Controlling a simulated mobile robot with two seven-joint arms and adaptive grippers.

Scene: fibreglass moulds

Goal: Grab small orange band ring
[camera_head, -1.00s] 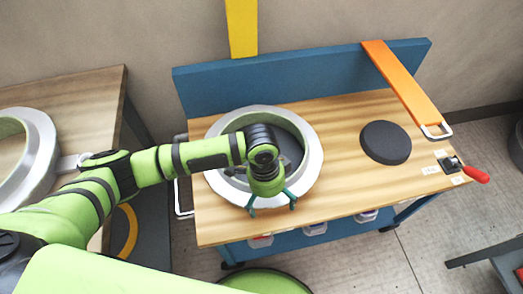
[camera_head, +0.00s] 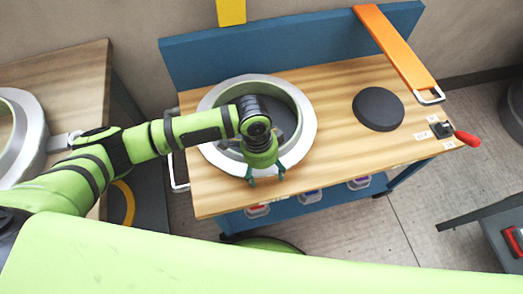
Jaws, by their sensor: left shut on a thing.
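An orange band (camera_head: 397,45) hangs over the blue back board and lies across the right end of the workbench. A small metal wire ring (camera_head: 431,97) sits at its front end, near the bench's right edge. My left gripper (camera_head: 266,179) is shut on the front rim of a white and grey ring mould (camera_head: 210,145) on the left half of the bench. My left wrist hides part of the mould. The left gripper is far from the orange band. My right gripper is out of view.
The workbench (camera_head: 333,155) also bears a dark round disc (camera_head: 378,108) and a red-handled clamp (camera_head: 466,138). A blue board (camera_head: 300,45) closes the back. A yellow band (camera_head: 231,10) hangs on the wall. Bare wood lies between mould and disc.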

